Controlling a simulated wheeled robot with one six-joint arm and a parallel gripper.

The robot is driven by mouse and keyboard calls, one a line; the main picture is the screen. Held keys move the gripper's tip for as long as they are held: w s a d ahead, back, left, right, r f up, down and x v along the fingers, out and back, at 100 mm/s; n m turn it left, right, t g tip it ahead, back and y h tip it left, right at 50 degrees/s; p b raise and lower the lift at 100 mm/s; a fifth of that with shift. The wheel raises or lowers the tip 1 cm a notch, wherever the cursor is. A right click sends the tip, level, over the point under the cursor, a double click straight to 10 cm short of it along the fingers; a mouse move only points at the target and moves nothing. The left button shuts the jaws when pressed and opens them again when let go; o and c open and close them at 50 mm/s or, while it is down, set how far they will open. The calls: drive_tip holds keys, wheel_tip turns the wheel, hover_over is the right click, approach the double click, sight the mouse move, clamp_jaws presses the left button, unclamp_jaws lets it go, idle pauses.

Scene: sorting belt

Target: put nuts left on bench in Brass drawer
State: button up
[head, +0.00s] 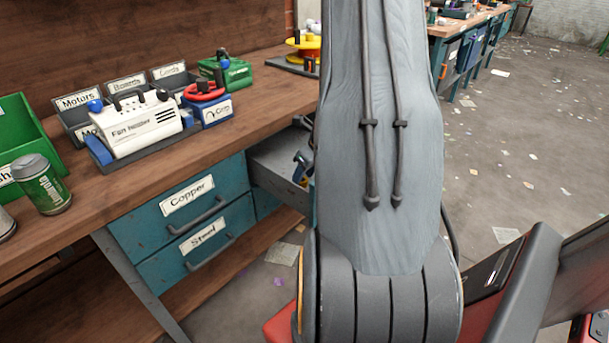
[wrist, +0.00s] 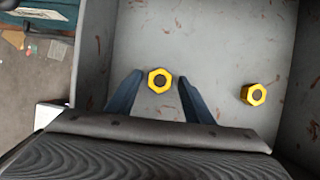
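Two yellow hex nuts with dark centres lie apart on the scuffed grey floor of an open drawer in the wrist view: one nut (wrist: 160,80) in the middle and a second nut (wrist: 253,95) to the right. My gripper (wrist: 158,82) is open, its two blue fingers on either side of the middle nut with a gap at each side. In the head view an open drawer (head: 273,160) sticks out from the bench (head: 150,185), and a bit of my gripper shows over it. My arm hides that drawer's front, so its label cannot be read. I see no nut on the visible bench top.
Shut drawers labelled Copper (head: 187,196) and Steel (head: 203,233) are left of the open one. The bench top holds labelled bins (head: 76,107), a white Fan Nozzles box (head: 145,122), a green can (head: 41,184) and a green bin (head: 25,140). Drawer walls rise around my gripper.

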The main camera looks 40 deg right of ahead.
drive_tip(key=shift+r, duration=0.1)
drive_tip(key=shift+r+p, duration=0.65)
drive_tip(key=shift+p, duration=0.1)
drive_tip(key=p+v, duration=0.4)
drive_tip(key=v, duration=0.7)
drive_tip(key=s+a+r+n+g+y, duration=0.1)
drive_tip(key=a+r+n, duration=0.2)
drive_tip(key=a+n, duration=0.55)
drive_tip(key=a+r+n+g, duration=0.1)
drive_tip(key=a+r+n, duration=0.2)
drive_tip(key=a+n, duration=0.5)
drive_tip(key=s+a+r+n+g+h, duration=0.1)
drive_tip(key=s+a+r+n+g, duration=0.1)
drive_tip(key=s+a+n, duration=0.7)
drive_tip(key=a+r+n, duration=0.1)
drive_tip(key=a+n, duration=0.1)
drive_tip(key=n, duration=0.5)
drive_tip(key=shift+s+r+g, duration=0.3)
drive_tip(key=shift+s+r, duration=0.1)
drive_tip(key=shift+a+n, duration=0.1)
drive_tip(key=shift+n, duration=0.15)
